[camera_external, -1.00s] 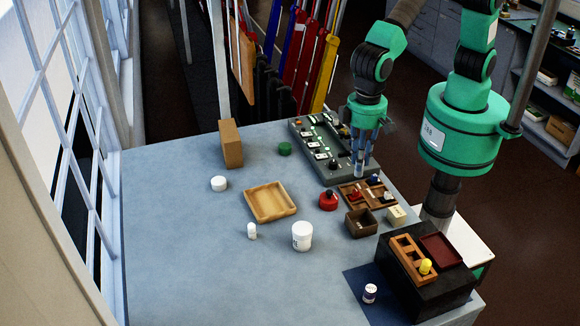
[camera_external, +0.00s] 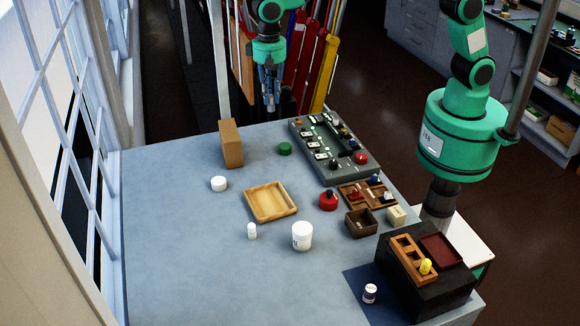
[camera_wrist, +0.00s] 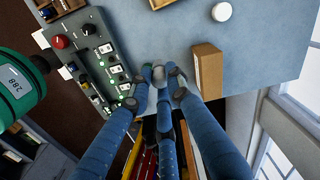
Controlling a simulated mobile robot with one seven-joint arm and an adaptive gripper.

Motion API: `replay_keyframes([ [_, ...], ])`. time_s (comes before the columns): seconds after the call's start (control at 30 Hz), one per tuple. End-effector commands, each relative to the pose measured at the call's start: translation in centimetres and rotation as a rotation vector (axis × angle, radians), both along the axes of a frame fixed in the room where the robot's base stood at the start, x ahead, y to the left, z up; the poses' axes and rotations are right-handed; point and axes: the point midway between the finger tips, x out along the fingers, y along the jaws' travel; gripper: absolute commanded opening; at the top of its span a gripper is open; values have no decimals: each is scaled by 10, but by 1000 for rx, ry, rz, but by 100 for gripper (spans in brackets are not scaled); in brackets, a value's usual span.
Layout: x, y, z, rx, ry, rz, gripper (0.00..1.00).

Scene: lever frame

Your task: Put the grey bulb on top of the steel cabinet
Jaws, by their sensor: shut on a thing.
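My gripper (camera_external: 270,98) has blue fingers and hangs at the back edge of the table, right of the tall brown block. In the wrist view its fingertips (camera_wrist: 157,84) are closed around a small greyish piece (camera_wrist: 159,74), which looks like the grey bulb; the fingers hide most of it. In the external view the held piece is too small to make out. No thing is clearly the steel cabinet; a black box (camera_external: 438,296) stands at the table's front right corner, and grey cabinets (camera_external: 418,38) stand in the back right.
A tall brown block (camera_external: 231,143) stands left of my gripper, and a grey control panel (camera_external: 328,170) with knobs lies to its right. A green disc (camera_external: 285,148), a wooden tray (camera_external: 270,213) and a white tub (camera_external: 302,236) are on the table. The table's left front is clear.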

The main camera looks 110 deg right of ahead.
Motion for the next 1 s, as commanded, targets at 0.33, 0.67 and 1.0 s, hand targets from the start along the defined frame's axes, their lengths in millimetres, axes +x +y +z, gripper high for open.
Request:
replay_keyframes([
  [0.33, 8, -133, 18, 1, -1, -183, 0],
  [0.67, 3, -195, 28, 1, 1, -269, 0],
  [1.0, 2, -199, 29, 1, 1, -275, 0],
])
